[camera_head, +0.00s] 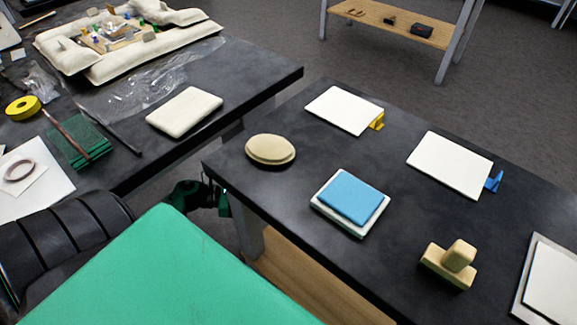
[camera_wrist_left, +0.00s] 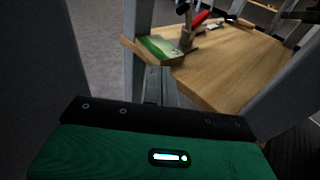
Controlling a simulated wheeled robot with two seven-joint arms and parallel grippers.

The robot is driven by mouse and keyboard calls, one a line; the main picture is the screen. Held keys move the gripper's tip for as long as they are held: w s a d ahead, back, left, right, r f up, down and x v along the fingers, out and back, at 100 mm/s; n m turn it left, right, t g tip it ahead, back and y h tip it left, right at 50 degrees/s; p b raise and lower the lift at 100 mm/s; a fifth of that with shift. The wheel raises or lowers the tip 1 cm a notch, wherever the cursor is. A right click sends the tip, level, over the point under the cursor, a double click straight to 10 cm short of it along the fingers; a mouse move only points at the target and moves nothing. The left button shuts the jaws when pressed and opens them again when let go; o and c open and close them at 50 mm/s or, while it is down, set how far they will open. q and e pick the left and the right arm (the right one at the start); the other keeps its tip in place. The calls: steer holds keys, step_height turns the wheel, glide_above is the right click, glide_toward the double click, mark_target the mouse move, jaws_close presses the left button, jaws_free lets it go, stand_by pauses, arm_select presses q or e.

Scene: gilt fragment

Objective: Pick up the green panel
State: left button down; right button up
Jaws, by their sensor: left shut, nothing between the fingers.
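A large flat green surface (camera_head: 175,275) fills the bottom of the head view; I cannot tell whether it is the panel or part of my own body. A dark green flat stack (camera_head: 80,143) lies on the left table, and a small green box (camera_wrist_left: 160,47) is on a wooden shelf in the left wrist view. My left gripper (camera_head: 205,196) is partly visible, dark and green, low in the gap between the tables. My right gripper is not in view.
The right dark table (camera_head: 310,145) holds white panels (camera_head: 345,110), a blue block on a white pad (camera_head: 350,197), an oval pad (camera_head: 270,150) and a handled block (camera_head: 450,262). The left table (camera_head: 240,75) holds a tape roll (camera_head: 23,107), rods and a cushioned tray (camera_head: 120,68).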

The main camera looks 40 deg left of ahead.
arm_select(q)
steer(key=x, duration=0.4)
steer(key=r+x, duration=0.1)
steer(key=x, duration=0.3)
steer(key=r+x, duration=0.1)
steer(key=x, duration=0.3)
steer(key=shift+w+d+f, duration=0.1)
steer(key=shift+w+d, duration=0.05)
steer(key=shift+d, duration=0.1)
steer(key=shift+a+f+b, duration=0.15)
steer(key=shift+f+b, duration=0.45)
steer(key=shift+f, duration=0.1)
steer(key=shift+s+f, duration=0.1)
steer(key=shift+s, duration=0.15)
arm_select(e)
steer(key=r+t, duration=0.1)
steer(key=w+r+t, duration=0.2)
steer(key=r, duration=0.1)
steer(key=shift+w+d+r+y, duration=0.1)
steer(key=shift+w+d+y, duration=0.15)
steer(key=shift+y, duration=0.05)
